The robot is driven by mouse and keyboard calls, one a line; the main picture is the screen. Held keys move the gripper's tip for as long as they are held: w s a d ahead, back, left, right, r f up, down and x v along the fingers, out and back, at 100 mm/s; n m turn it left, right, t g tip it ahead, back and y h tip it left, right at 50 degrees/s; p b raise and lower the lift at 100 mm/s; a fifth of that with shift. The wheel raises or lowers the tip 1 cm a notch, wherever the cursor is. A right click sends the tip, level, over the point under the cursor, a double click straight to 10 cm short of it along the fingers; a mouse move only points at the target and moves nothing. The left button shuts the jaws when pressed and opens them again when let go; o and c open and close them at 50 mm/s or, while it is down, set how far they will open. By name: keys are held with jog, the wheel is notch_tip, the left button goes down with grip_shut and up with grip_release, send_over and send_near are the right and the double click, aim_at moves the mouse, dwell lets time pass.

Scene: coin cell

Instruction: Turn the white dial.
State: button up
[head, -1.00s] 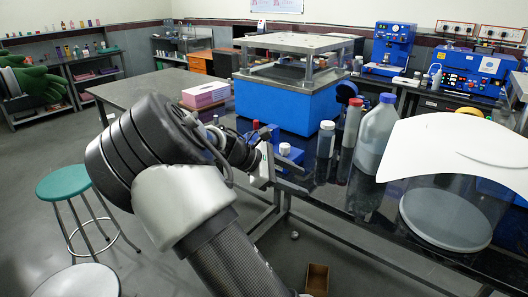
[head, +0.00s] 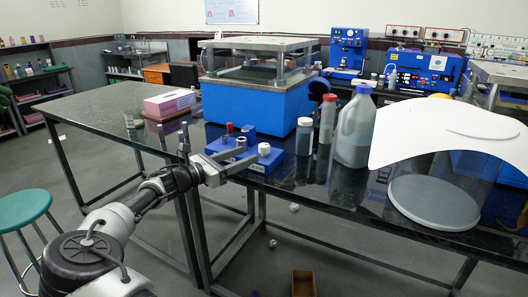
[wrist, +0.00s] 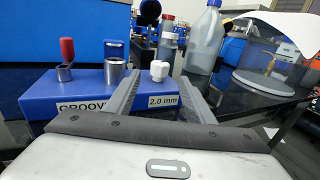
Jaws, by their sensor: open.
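The white dial (head: 264,148) is a small knob on the right end of a blue block (head: 282,158) on the dark table. In the wrist view the white dial (wrist: 159,71) stands upright, beside a metal cylinder (wrist: 116,75). The block (wrist: 75,100) carries labels reading "GROOV…", partly hidden, and "2.0 mm". My gripper (head: 246,157) is open and empty, level with the block's front side. In the wrist view its fingers (wrist: 160,84) frame the dial left and right. I cannot tell whether the tips reach around it; no contact shows.
A red-capped part (wrist: 67,52) stands at the block's left. A big blue machine (head: 260,100) is behind. The table's front edge is close below my gripper.

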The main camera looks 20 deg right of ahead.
aim_at(260, 150)
jog(key=b+x, duration=0.1)
jog(key=x, duration=0.8)
jog(key=c, duration=1.1)
jog(key=shift+o, duration=0.2)
jog(key=shift+t, duration=0.3)
